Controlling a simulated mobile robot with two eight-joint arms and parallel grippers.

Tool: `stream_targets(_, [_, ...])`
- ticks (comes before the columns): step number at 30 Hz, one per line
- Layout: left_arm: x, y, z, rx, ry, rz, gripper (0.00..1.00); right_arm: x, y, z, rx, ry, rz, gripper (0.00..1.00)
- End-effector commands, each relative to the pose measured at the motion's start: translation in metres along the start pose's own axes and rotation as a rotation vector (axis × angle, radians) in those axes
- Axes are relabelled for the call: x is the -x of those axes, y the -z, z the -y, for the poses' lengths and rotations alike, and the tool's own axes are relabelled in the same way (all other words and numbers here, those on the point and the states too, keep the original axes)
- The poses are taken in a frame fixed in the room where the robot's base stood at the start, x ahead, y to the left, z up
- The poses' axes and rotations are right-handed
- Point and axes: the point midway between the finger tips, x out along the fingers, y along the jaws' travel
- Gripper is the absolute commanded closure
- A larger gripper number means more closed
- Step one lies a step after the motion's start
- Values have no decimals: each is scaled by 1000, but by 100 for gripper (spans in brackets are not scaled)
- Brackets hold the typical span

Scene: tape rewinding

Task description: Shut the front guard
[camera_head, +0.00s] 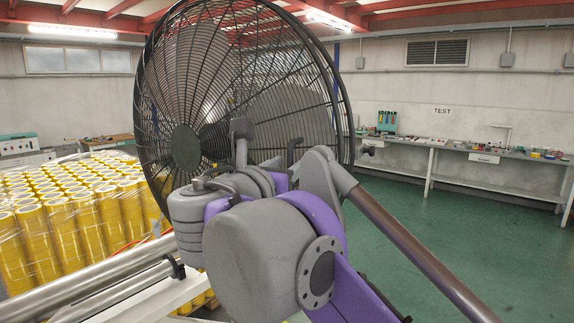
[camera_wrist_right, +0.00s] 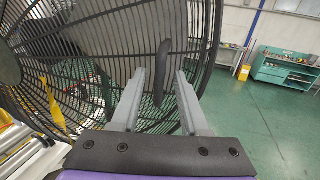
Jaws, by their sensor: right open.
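The black wire guard (camera_head: 190,70) of a large round fan fills the middle of the head view. It also fills the left half of the right wrist view (camera_wrist_right: 60,52). I cannot tell how far the front guard stands open. A dark upright handle (camera_wrist_right: 163,65) shows near the guard's side. My right gripper (camera_wrist_right: 158,76) is open, with its two grey fingers on either side of the handle in the picture; I cannot tell whether they touch it. In the head view my right arm hides much of the gripper and the lower guard. My left gripper is not in view.
Wrapped yellow rolls (camera_head: 75,215) stand at the left. Metal rollers (camera_head: 95,285) lie at the lower left. A long workbench (camera_head: 480,153) with tools runs along the back wall at right. The green floor (camera_head: 470,235) between is clear.

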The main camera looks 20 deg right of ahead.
Motion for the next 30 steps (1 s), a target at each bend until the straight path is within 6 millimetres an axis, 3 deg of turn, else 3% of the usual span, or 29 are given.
stream_targets(3, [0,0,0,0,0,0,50,0,0,0,0,0,0,57])
stream_targets(10, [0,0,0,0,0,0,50,0,0,0,0,0,0,98])
stream_targets(11, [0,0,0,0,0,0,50,0,0,0,0,0,0,100])
stream_targets(30, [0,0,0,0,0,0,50,0,0,0,0,0,0,100])
